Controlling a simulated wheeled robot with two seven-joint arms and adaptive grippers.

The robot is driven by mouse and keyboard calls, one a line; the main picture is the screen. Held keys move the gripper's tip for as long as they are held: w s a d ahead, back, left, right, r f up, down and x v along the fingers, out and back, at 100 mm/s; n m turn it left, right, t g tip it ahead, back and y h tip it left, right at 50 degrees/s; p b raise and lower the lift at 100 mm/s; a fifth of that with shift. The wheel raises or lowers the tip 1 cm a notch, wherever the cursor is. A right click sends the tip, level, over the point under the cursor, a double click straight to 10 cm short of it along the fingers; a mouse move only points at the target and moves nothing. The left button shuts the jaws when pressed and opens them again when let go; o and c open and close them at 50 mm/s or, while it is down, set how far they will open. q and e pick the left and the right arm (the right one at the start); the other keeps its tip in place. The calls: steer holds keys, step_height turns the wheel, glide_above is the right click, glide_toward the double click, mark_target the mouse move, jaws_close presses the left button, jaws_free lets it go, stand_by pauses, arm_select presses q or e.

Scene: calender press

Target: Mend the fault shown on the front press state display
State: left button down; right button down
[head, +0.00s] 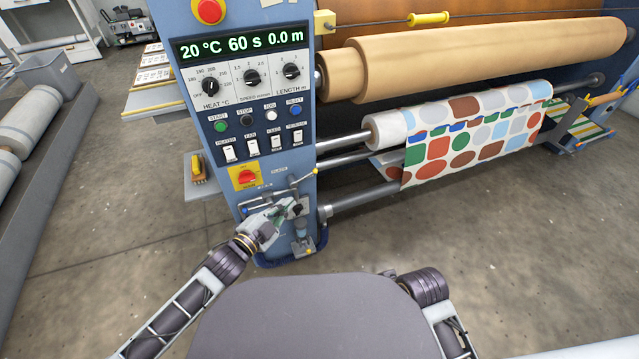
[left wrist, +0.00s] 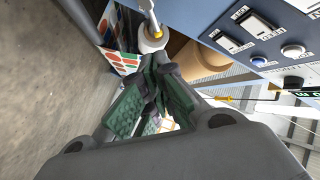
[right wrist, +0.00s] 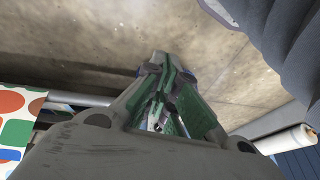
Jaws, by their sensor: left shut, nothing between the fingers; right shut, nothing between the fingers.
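The press state display (head: 243,45) on the blue front panel (head: 270,105) shows green "20 °C 60 s 0.0 m"; I read no fault wording on it. Below it are the heat knob (head: 209,87), speed knob (head: 252,77) and length knob (head: 290,70). Start, stop, jog and reset buttons (head: 295,110) sit above a row of white rocker switches (head: 253,146). A red rotary switch (head: 246,177) sits on a yellow plate. My left gripper (head: 284,211) is shut and empty before the lower panel, partly hiding fittings there; the left wrist view shows its fingers (left wrist: 160,70). My right gripper (right wrist: 165,70) is shut and empty over the floor.
A red emergency button (head: 209,11) is above the display. A yellow-tipped lever (head: 304,179) juts out near my left gripper. Rollers, one carrying patterned fabric (head: 470,135), extend right. A small side shelf (head: 199,180) holds a yellow brush-like item. The floor (head: 110,210) at left is clear.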

mark_target(316, 172)
arm_select(q)
steer(key=shift+s+d+r+h, duration=0.1)
steer(key=shift+d+r+h, duration=0.25)
steer(key=shift+d, duration=0.2)
arm_select(e)
steer(key=shift+d+r, duration=0.25)
steer(key=shift+r, duration=0.1)
steer(key=shift+f, duration=0.1)
